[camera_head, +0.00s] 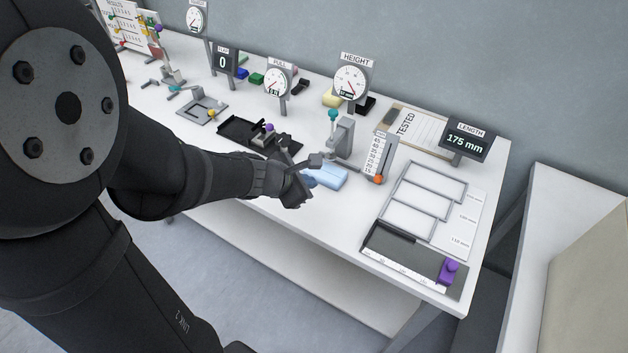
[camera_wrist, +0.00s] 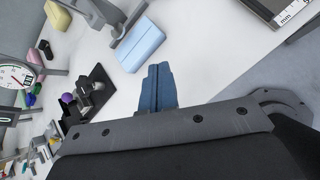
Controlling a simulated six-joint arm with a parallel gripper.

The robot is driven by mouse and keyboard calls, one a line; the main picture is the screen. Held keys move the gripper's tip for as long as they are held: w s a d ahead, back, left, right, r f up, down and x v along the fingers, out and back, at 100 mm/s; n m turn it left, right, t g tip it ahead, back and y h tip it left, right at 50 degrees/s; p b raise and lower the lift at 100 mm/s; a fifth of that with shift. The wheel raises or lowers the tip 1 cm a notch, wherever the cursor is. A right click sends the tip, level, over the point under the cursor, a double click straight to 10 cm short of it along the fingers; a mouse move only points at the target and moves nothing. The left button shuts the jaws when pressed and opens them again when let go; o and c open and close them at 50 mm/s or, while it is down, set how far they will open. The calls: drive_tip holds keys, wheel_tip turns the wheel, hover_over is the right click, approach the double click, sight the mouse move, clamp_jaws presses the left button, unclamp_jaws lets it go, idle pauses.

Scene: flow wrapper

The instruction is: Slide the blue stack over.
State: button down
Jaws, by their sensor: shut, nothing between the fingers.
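The blue stack (camera_head: 328,177) is a pale blue block with a seam along it. It lies on the white table in front of the height gauge, beside my gripper. In the wrist view the blue stack (camera_wrist: 140,45) lies a little beyond and left of the fingertips, with white table visible between. My gripper (camera_wrist: 159,70) has its two dark blue fingers together with nothing between them. In the head view my gripper (camera_head: 294,190) is low over the table's front part and partly hides the stack's left side.
The height gauge (camera_head: 342,138) stands just behind the stack, with a vertical scale (camera_head: 374,160) to its right. A black tray (camera_head: 232,133) lies behind my wrist. Right are white outlined trays (camera_head: 433,186) and a length fixture with a purple slider (camera_head: 449,270). The table's front edge is close.

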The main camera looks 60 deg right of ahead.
sight(323, 174)
drive_tip(key=w+a+f+n+t, duration=0.2)
drive_tip(key=w+a+n, duration=0.15)
drive_tip(key=n, duration=0.35)
drive_tip(key=x, duration=0.6)
drive_tip(key=s+x, duration=0.1)
drive_tip(key=x, duration=0.2)
drive_tip(key=shift+d, duration=0.1)
drive_tip(key=d, duration=0.3)
drive_tip(key=shift+d, duration=0.55)
drive_tip(key=shift+d, duration=1.65)
drive_tip(key=shift+a, duration=0.1)
